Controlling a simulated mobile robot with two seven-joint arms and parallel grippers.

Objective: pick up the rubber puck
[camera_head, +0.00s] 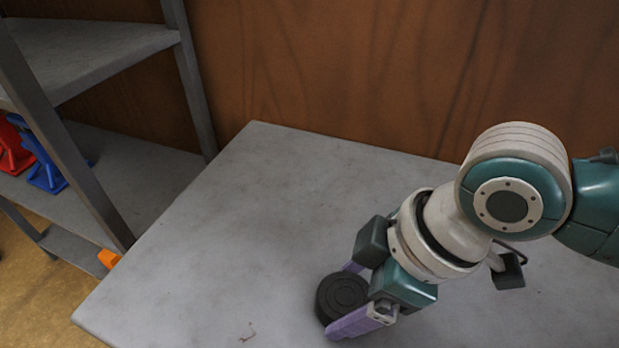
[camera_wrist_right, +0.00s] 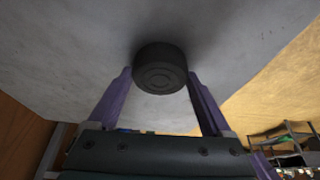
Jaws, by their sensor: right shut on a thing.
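The rubber puck (camera_head: 341,297) is a black, round, thick disc with ring grooves on its face. It is at the front middle of the grey table in the head view. My right gripper (camera_head: 350,300) is shut on it, with one purple finger on each side. In the right wrist view the puck (camera_wrist_right: 160,70) sits between the tips of the two fingers of my right gripper (camera_wrist_right: 160,82). A dark shade lies on the table beside it. I cannot tell whether the puck touches the table. My left gripper is not in view.
The grey table (camera_head: 240,215) is otherwise bare, with free room left of and behind the puck. A brown wooden wall (camera_head: 380,70) stands behind it. A grey metal shelf (camera_head: 110,55) at the left holds red (camera_head: 12,150) and blue (camera_head: 42,165) items.

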